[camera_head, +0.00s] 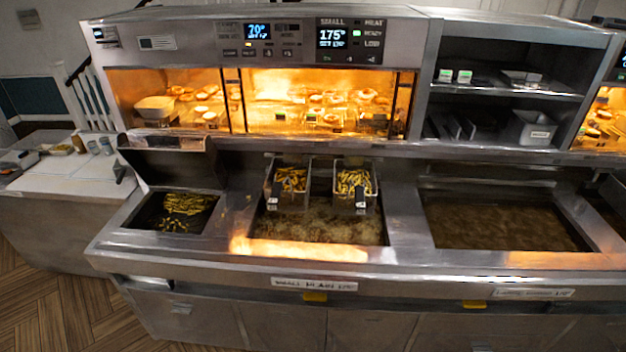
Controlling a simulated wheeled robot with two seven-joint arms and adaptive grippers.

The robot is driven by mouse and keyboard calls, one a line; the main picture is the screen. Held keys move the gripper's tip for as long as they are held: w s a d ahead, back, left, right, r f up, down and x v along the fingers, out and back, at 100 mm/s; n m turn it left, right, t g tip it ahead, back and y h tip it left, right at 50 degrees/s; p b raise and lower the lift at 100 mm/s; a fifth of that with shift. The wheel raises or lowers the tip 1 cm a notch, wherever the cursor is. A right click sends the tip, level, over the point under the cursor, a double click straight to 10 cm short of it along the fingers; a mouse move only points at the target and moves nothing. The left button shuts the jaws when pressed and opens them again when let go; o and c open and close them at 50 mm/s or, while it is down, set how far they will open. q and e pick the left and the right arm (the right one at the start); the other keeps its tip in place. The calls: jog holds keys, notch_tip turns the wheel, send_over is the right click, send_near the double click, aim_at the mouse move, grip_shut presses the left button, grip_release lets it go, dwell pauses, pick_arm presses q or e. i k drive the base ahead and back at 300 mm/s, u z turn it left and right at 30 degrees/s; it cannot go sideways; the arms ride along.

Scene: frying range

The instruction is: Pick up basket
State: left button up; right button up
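Two metal wire baskets with yellow fries in them hang side by side at the back of the middle fryer vat. Neither of my grippers shows in the head view.
A bin with loose fries (183,212) is left of the vat. A vat of still, dark oil (500,225) is at the right. A lit warming cabinet (270,84) and dark shelves (480,91) stand above. The steel front ledge (300,262) is clear.

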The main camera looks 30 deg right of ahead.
aim_at(287, 186)
jog(key=z, duration=0.55)
jog(key=i, duration=0.6)
jog(key=z, duration=0.9)
jog(key=k, duration=0.45)
jog(key=z, duration=0.05)
jog(key=i, duration=0.5)
